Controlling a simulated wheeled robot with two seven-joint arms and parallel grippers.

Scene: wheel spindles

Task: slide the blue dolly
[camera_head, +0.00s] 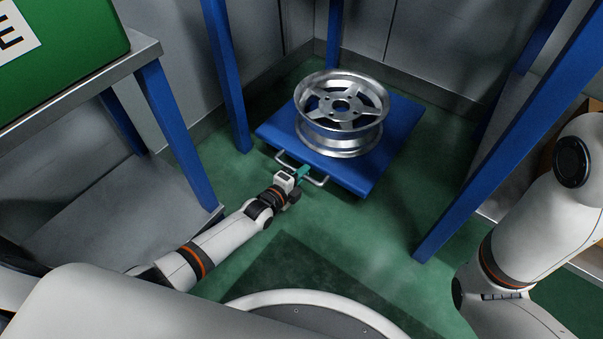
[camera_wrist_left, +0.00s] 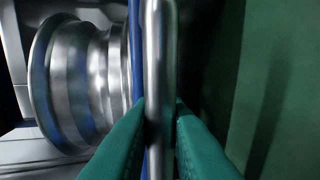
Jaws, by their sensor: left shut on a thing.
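The blue dolly (camera_head: 347,174) is a flat blue platform on the green floor in the head view, between blue posts. A silver wheel rim (camera_head: 341,112) lies flat on top of it. A metal bar handle (camera_head: 318,182) sticks out from its near edge. My left gripper (camera_head: 302,172) has teal fingers and is shut on this handle. In the left wrist view the handle bar (camera_wrist_left: 160,70) runs between the teal fingertips, with the rim (camera_wrist_left: 80,85) to the left. My right arm shows at the right of the head view, but its gripper is out of frame.
A blue post (camera_head: 228,80) stands left of the dolly and another blue post (camera_head: 500,150) stands to the right. A grey workbench (camera_head: 80,85) with a green case (camera_head: 60,50) is at the left. Green floor (camera_head: 370,235) is clear between the dolly and my base.

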